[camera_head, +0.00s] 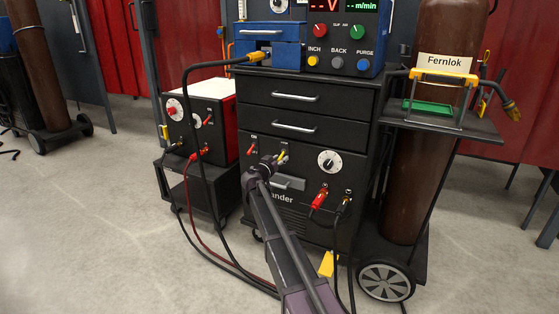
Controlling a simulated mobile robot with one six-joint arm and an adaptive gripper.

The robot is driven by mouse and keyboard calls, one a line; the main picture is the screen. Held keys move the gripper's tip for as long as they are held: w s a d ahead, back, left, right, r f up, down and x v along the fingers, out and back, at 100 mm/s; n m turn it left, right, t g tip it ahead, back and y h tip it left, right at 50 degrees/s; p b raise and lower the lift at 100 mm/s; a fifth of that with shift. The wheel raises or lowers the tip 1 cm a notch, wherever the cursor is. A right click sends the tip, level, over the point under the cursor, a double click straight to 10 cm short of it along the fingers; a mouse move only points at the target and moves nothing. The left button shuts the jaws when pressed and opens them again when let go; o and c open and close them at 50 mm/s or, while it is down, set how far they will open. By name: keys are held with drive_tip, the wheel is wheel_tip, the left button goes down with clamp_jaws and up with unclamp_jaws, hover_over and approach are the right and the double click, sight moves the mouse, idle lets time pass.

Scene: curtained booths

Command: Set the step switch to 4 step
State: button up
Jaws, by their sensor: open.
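A black welding machine (322,196) stands in the middle, with drawers above its front panel. My arm comes up from below and hides part of the panel.
A red toggle (253,149) marked ON is left of my gripper. A white-ringed dial (329,161) is to the right, above red (320,198) and black cable plugs. A smaller red-and-black machine (201,121) stands left. Cables hang beside my arm. A brown cylinder (405,190) stands right.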

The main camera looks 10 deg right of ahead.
sight(282, 154)
clamp_jaws()
drive_tip(key=shift+a+r+p, duration=0.1)
drive_tip(key=shift+r+p, duration=0.15)
drive_tip(key=shift+p, duration=0.35)
drive_tip(key=r+g+y+p, duration=0.1)
drive_tip(key=p, duration=0.2)
drive_tip(key=shift+g, duration=0.3)
drive_tip(key=r+g+y+p, duration=0.1)
drive_tip(key=g+y+p, duration=0.1)
drive_tip(key=p, duration=0.4)
drive_tip(key=g+y+p, duration=0.1)
drive_tip(key=p, duration=0.1)
drive_tip(key=r+g+y+p, duration=0.1)
drive_tip(key=p, duration=0.1)
drive_tip(key=shift+n+p, duration=0.3)
drive_tip(key=shift+p, duration=0.1)
drive_tip(key=shift+w+g+y+p, duration=0.1)
drive_tip(key=shift+g+y+p, duration=0.4)
drive_tip(key=shift+g+p, duration=0.55)
drive_tip(key=shift+p, duration=0.3)
